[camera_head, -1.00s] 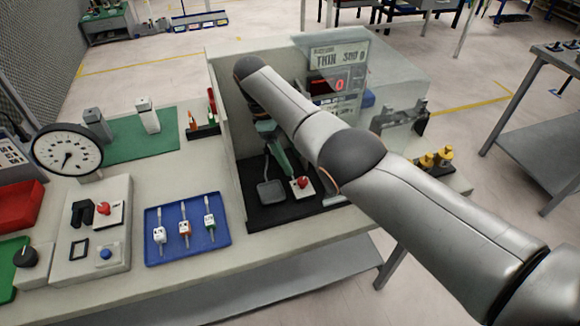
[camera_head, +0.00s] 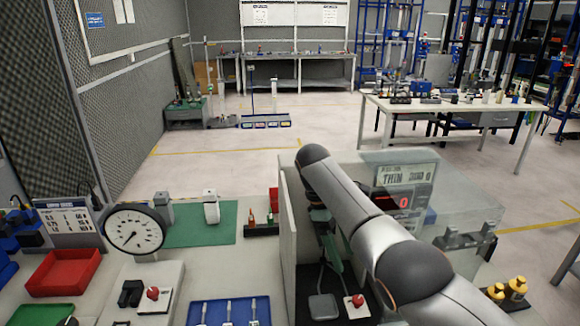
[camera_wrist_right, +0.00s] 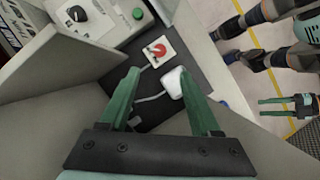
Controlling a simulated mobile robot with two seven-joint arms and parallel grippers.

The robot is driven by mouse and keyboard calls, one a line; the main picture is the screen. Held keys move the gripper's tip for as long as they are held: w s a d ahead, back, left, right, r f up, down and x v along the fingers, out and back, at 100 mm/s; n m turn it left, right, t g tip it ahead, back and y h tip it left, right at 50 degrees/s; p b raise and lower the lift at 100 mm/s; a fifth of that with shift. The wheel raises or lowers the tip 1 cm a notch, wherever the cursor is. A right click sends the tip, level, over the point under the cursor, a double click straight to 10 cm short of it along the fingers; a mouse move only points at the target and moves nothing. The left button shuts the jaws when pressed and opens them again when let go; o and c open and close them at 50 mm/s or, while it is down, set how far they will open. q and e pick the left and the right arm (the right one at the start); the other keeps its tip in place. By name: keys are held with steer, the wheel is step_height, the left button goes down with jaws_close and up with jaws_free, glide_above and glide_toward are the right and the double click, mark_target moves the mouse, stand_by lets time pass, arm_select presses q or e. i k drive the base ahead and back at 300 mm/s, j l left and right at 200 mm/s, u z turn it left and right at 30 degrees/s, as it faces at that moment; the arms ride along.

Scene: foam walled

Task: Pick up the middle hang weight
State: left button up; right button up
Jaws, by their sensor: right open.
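The blue tray (camera_head: 206,308) is cut off by the bottom edge of the head view. It holds three upright stems that look like the hang weights; their lower bodies are out of frame. The middle hang weight (camera_head: 229,311) shows only its thin stem. My right gripper (camera_head: 335,262) is away to the right, inside the scale enclosure, partly hidden by my arm. In the wrist view the right gripper (camera_wrist_right: 158,72) is open and empty, its green fingers above the pan. A second green-fingered gripper (camera_wrist_right: 275,106), apparently my left, shows at the right edge with its fingers apart.
The enclosure's side wall (camera_head: 288,225) stands between my right gripper and the tray. A small pan (camera_head: 322,307) and a red-knob plate (camera_head: 356,306) are beneath the gripper. A round dial (camera_head: 134,229) stands left. Yellow weights (camera_head: 515,289) are at the right.

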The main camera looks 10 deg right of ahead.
mark_target(495, 294)
steer(key=k, duration=1)
